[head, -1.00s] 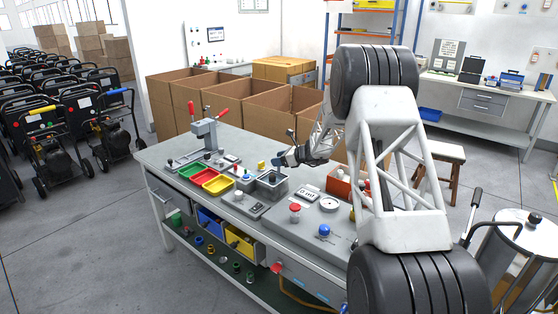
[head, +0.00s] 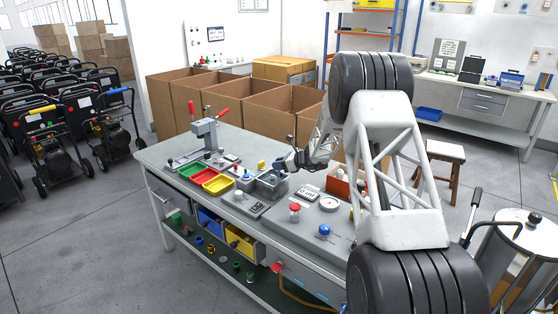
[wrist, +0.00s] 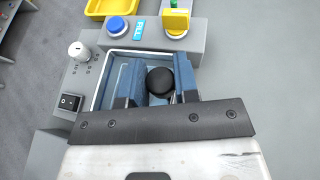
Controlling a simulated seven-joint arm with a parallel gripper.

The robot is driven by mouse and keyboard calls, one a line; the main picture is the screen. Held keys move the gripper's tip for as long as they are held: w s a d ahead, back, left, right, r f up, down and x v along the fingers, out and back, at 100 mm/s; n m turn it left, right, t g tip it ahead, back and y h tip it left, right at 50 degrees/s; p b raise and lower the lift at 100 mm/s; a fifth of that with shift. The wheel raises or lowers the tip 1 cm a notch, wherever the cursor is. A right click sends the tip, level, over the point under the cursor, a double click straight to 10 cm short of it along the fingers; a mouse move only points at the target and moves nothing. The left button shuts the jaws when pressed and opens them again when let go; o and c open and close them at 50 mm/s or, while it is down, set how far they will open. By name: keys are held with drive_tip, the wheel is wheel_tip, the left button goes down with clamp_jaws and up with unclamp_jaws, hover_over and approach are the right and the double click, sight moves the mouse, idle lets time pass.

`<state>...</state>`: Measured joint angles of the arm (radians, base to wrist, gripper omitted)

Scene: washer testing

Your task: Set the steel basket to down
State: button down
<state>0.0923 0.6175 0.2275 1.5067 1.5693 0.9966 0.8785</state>
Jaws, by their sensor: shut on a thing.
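My gripper (wrist: 155,68) is shut on a black round knob (wrist: 160,81), with one blue-grey finger on either side of it. In the head view my gripper (head: 284,165) is low over the grey tank (head: 266,193) on the bench. The wrist view shows a thin bright metal rim (wrist: 99,85) around the fingers, inside the tank's top. The steel basket cannot be made out clearly; my fingers and the gripper's body hide most of what is under the knob, so its height is hard to tell.
A blue button (wrist: 117,26) and a yellow switch cover (wrist: 177,20) stand just past the tank. A white knob (wrist: 78,50) and a black rocker switch (wrist: 70,102) are to its left. Red (head: 217,184), yellow and green trays lie left of the tank on the bench.

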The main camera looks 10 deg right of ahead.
drive_tip(key=shift+f, duration=0.65)
drive_tip(key=c, duration=0.9)
unclamp_jaws()
drive_tip(key=shift+o, duration=0.2)
drive_tip(key=shift+r, duration=0.1)
drive_tip(key=v, duration=0.7)
drive_tip(key=shift+s+d, duration=0.2)
drive_tip(key=shift+d, duration=0.1)
drive_tip(key=shift+r, duration=0.15)
drive_tip(key=shift+s+r, duration=0.1)
